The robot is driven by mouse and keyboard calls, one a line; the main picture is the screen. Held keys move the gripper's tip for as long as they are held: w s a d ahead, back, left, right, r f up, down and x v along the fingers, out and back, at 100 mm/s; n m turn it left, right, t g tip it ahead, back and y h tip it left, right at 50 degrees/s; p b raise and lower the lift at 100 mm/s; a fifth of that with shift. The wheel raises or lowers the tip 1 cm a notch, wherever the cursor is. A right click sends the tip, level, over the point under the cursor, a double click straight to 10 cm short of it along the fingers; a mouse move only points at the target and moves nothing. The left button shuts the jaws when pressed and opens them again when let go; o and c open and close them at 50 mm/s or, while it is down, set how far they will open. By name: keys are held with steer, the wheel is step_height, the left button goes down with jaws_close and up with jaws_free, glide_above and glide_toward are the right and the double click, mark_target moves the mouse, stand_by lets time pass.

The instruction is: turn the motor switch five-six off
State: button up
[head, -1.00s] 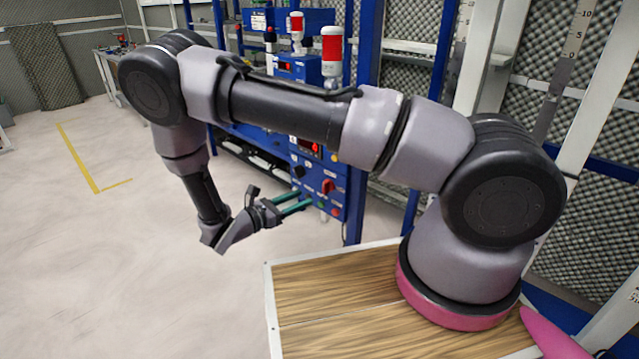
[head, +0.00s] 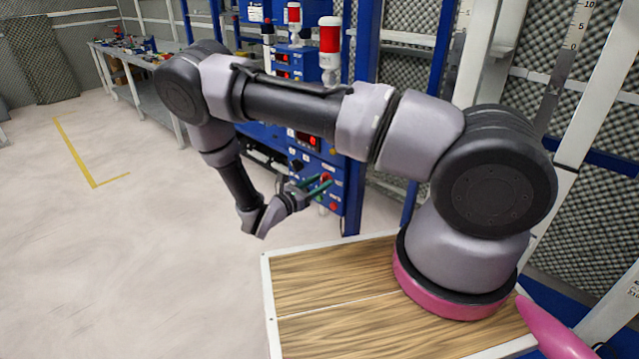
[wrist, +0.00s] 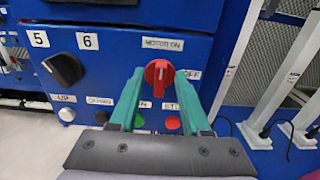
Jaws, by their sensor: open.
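The red rotary motor switch (wrist: 159,73) is on a blue panel (wrist: 105,72) in the wrist view. Its handle stands about upright, below the "MOTOR ON" label (wrist: 163,43); the "OFF" label (wrist: 190,74) is at its right. Labels 5 (wrist: 39,40) and 6 (wrist: 87,41) are at the panel's upper left. My gripper (wrist: 160,80) is open, with one green finger on each side of the red switch. I cannot tell whether a finger touches it. In the head view, my gripper (head: 321,181) is at the panel front and the fingers partly cover the switch.
A black knob (wrist: 64,69) is left of the switch. A green button (wrist: 143,105) and a red button (wrist: 172,122) are below it, close to the fingers. White posts (wrist: 240,60) stand right of the panel. In the head view, open floor (head: 130,240) lies to the left.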

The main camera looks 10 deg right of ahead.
jaws_close()
steer(key=shift+m, duration=0.3)
steer(key=m, duration=0.4)
steer(key=shift+d, duration=0.1)
steer(key=m, duration=0.5)
steer(key=shift+s+f, duration=0.1)
steer(key=m, duration=0.4)
steer(key=shift+f+m, duration=0.15)
steer(key=shift+m, duration=1.95)
